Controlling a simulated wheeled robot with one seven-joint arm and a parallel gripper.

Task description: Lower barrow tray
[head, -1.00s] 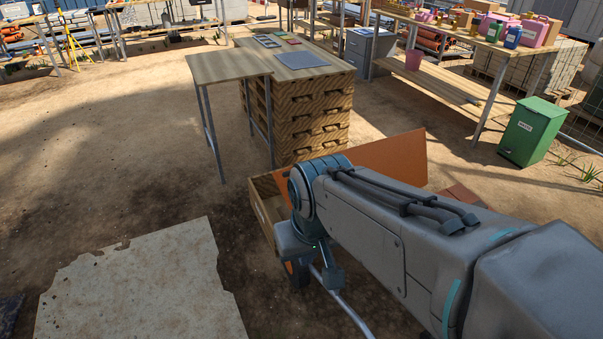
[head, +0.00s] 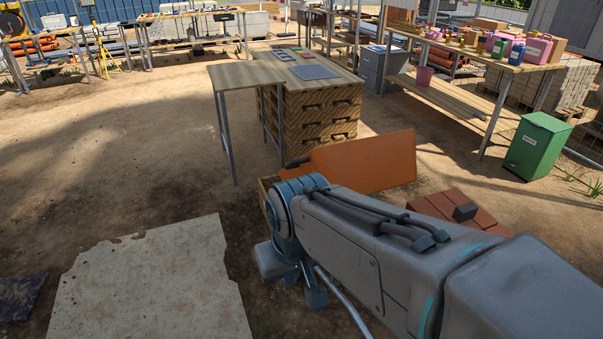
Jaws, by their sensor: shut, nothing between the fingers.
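The barrow tray shows as a raised, tilted orange panel (head: 365,160) just beyond my arm in the head view. A dark grip-like piece (head: 297,162) shows at its upper left edge. A pale tube (head: 345,300), perhaps a barrow handle, runs down below my arm. My gripper (head: 295,285) is at the lower end of my arm, in front of and below the panel, and looks apart from it. It is shut and holds nothing. My arm hides the lower part of the tray and most of the barrow.
Reddish bricks (head: 455,212) lie right of the panel, partly behind my arm. A stained pale sheet (head: 150,285) lies on the ground at left. A wooden table (head: 245,75) and a crate stack (head: 320,115) stand behind. A green bin (head: 537,147) is at right. Open dirt lies left.

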